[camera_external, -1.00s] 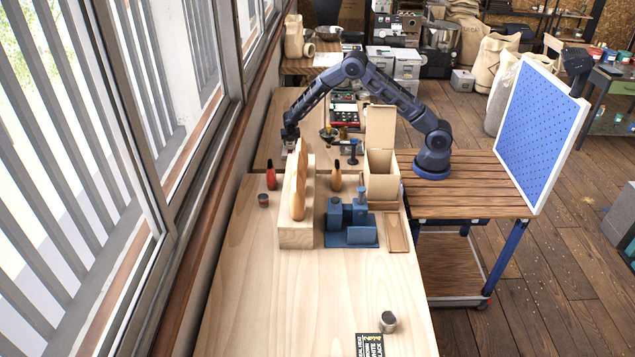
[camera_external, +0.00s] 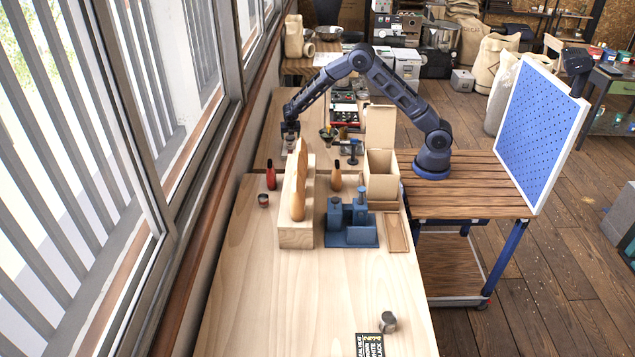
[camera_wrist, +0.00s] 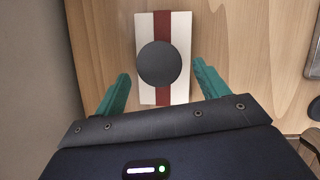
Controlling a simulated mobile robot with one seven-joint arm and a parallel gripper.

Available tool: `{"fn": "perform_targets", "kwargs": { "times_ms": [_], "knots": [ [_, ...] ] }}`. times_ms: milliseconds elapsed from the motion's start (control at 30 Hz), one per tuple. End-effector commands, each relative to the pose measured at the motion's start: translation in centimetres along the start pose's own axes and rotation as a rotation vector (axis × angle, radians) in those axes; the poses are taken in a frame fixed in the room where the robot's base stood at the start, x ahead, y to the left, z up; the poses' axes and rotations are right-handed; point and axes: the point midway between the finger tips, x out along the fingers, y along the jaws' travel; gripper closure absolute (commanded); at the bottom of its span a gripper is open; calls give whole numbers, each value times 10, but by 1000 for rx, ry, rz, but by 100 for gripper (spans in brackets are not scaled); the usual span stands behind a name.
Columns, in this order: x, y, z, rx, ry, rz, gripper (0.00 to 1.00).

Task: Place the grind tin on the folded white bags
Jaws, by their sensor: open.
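In the wrist view, a dark round top (camera_wrist: 160,64), seemingly that of the grind tin, sits over a flat white stack with a red band, which I take as the folded white bags (camera_wrist: 145,30). The tin appears upright, near the middle of the stack. My gripper (camera_wrist: 158,85) is open, its teal fingers apart to the left and right of the tin with gaps on both sides. In the external view, my gripper (camera_external: 290,130) is over the far left of the bench, behind the wooden rack. The tin and bags are too small there to make out.
A wooden rack (camera_external: 297,236), a red bottle (camera_external: 271,175) and a small tin (camera_external: 263,200) stand nearby. A blue device (camera_external: 350,236) and an open cardboard box (camera_external: 382,187) are to the right. The near bench (camera_external: 300,300) is mostly clear.

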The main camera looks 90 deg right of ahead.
Motion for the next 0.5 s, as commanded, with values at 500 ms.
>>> {"fn": "perform_targets", "kwargs": {
  "times_ms": [500],
  "knots": [
    [-65, -2, 0, 13, 1, 3, 27]
  ]
}}
